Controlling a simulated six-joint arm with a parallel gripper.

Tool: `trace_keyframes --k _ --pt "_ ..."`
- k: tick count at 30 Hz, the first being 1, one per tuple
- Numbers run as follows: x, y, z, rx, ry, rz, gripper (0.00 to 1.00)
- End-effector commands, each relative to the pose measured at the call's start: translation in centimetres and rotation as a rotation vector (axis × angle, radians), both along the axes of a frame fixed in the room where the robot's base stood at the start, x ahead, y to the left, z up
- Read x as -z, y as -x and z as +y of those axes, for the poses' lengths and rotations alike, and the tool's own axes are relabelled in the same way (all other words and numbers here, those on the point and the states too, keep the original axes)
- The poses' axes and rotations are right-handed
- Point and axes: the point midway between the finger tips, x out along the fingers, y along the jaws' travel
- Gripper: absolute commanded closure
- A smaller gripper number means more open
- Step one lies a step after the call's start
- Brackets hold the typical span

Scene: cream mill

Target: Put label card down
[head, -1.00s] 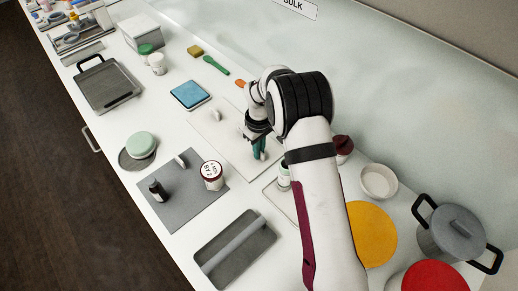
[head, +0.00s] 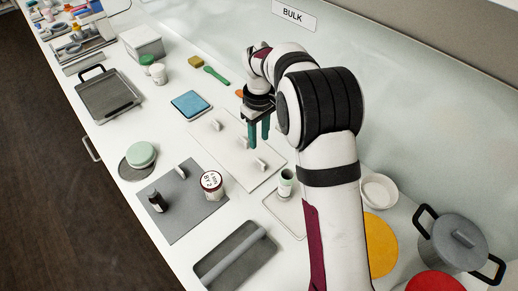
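My gripper (head: 259,134) hangs over the white board (head: 230,177), with its teal fingers apart and nothing visible between them. A small white upright piece (head: 261,164), likely the label card, stands on the board just below and in front of the fingers, apart from them. A similar white piece (head: 216,125) stands near the board's far left end. Any writing on these pieces is too small to read.
Left of the board is a grey mat (head: 190,212) with a dark bottle (head: 158,201), a red-lidded jar (head: 212,184) and a white piece (head: 181,173). A green-topped jar (head: 286,180) stands on a pale tray to the right. A blue pad (head: 191,104) lies behind.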

Motion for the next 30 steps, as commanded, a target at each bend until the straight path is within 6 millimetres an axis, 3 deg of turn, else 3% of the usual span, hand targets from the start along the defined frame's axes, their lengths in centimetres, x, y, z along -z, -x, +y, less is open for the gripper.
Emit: trace_keyframes --k 6,9,11,14,15,18,21,25,30 --pt "-1.1 0.1 -0.1 0.004 0.0 0.001 0.62" --pt "-3.3 1.9 -1.2 0.093 -0.011 0.002 0.62" --pt "-5.9 4.7 -2.8 0.221 -0.026 0.007 0.62" --pt "-9.9 12.1 -5.7 0.512 -0.056 0.028 0.62" --pt "-10.8 15.5 -6.6 0.633 -0.069 0.038 0.62" --pt "-11.4 23.6 -8.1 0.915 -0.097 0.068 0.62" --pt "-10.4 29.5 -8.6 1.126 -0.116 0.097 0.62" --pt "-9.1 32.8 -8.6 1.256 -0.124 0.118 0.62" --pt "-9.0 33.2 -8.6 1.271 -0.124 0.122 0.62"
